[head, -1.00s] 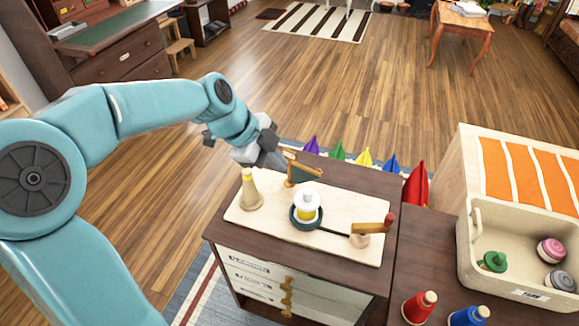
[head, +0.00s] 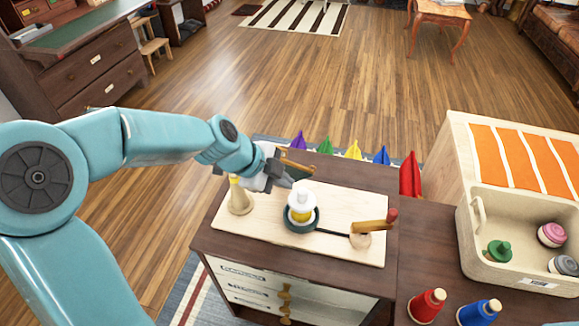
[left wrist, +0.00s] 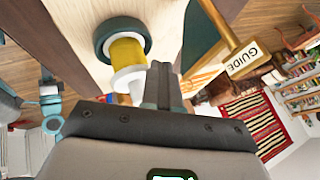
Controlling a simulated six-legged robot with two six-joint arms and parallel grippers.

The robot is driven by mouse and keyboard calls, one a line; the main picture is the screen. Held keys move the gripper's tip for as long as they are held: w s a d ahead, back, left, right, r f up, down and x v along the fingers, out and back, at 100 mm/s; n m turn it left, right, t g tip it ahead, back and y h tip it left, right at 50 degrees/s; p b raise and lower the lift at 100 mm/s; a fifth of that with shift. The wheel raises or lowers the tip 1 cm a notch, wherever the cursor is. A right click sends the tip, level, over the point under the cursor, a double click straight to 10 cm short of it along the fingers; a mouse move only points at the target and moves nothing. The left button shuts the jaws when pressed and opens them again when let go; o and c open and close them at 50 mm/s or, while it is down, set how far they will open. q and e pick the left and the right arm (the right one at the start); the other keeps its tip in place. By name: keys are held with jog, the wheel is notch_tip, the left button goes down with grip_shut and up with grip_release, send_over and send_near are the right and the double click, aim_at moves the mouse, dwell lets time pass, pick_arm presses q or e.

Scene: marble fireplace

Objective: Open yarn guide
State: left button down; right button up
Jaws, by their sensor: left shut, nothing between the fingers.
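The yarn guide is a dark green post with a wooden arm (head: 297,164), at the back of the pale board; my left gripper partly hides it in the head view. In the left wrist view its green post (left wrist: 200,40), wooden arm and tag reading GUIDE (left wrist: 244,59) show at the upper right. My left gripper (head: 289,181) is shut and empty, just in front of the guide, between it and the yellow and white spool (head: 301,203). In the left wrist view its fingers (left wrist: 162,82) are beside the post; I cannot tell if they touch. My right gripper is out of view.
Red (head: 427,305) and blue (head: 480,313) spools stand on the cabinet at right, near a beige bin (head: 500,271). Several coloured cones line the back.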

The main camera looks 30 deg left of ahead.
aim_at(293, 165)
pick_arm(q)
jog(key=w+p, duration=0.1)
jog(key=w, duration=0.3)
jog(key=shift+a+r, duration=0.1)
jog(key=shift+w+r+b, duration=0.15)
jog(key=shift+w+b, duration=0.3)
jog(key=shift+b, duration=0.45)
